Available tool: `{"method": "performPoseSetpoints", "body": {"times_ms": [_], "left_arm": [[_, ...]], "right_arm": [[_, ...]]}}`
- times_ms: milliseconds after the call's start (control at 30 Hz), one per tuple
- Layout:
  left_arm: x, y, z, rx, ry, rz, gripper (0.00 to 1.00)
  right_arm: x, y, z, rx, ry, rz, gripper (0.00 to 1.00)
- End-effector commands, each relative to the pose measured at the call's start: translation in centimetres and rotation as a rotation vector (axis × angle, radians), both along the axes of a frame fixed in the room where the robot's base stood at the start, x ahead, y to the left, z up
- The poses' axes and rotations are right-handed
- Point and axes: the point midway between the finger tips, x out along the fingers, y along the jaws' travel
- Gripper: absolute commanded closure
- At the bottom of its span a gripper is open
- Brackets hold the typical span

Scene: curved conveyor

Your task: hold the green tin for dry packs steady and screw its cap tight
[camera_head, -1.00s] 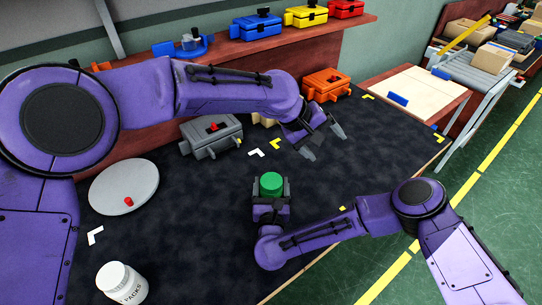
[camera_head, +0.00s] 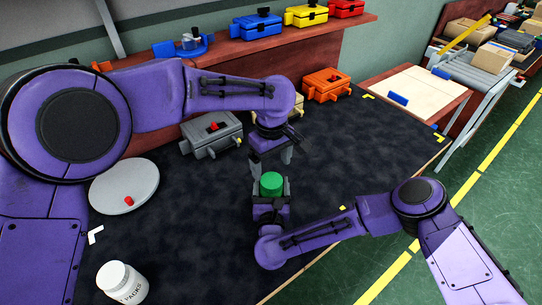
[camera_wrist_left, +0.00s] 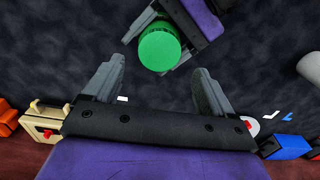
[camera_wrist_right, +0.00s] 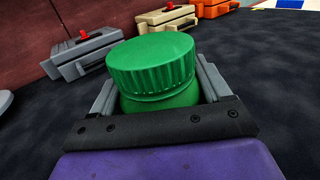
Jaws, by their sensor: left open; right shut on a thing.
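The green tin (camera_wrist_right: 160,100) stands upright between the fingers of my right gripper (camera_head: 270,205), which is shut on its body. Its ribbed green cap (camera_head: 271,184) sits on top; the right wrist view shows the cap (camera_wrist_right: 151,62) clearly, with the tin's body just below it. Whether the cap is tight cannot be told. My left gripper (camera_head: 271,164) is open and empty, pointing down just behind and above the cap. In the left wrist view the cap (camera_wrist_left: 159,50) lies ahead of the open fingers, apart from them.
A white jar marked PACKS (camera_head: 122,283) stands at the front left. A round grey plate (camera_head: 124,186) with a red knob lies at left. Grey (camera_head: 212,135) and orange (camera_head: 326,85) boxes line the back of the dark mat. The mat right of the tin is mostly clear.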

Motion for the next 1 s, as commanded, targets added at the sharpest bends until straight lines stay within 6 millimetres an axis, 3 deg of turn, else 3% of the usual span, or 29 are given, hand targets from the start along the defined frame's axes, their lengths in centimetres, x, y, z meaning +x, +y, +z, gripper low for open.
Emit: {"method": "performPoseSetpoints", "body": {"times_ms": [100, 300, 700, 867, 900, 1000], "left_arm": [[-0.1, 0.0, -2.3, 0.0, 0.004, 0.0, 0.15], [0.0, 0.0, -5.0, -0.001, 0.002, 0.0, 0.15], [0.0, 0.0, -5.8, -0.001, 0.0, -0.001, 0.15], [0.0, 0.0, -5.8, -0.001, 0.0, -0.001, 0.67], [0.0, 0.0, -5.8, -0.001, 0.0, -0.001, 0.73], [0.0, 0.0, -5.8, -0.001, 0.0, -0.001, 0.74]], "right_arm": [[0.0, 0.0, 0.0, 0.0, 0.0, 0.0, 1.0], [0.0, 0.0, 0.0, 0.0, 0.0, 0.0, 1.0], [0.0, 0.0, 0.0, 0.0, 0.0, 0.0, 1.0], [0.0, 0.0, 0.0, 0.0, 0.0, 0.0, 1.0], [0.0, 0.0, 0.0, 0.0, 0.0, 0.0, 1.0], [0.0, 0.0, 0.0, 0.0, 0.0, -0.001, 1.0]]}}
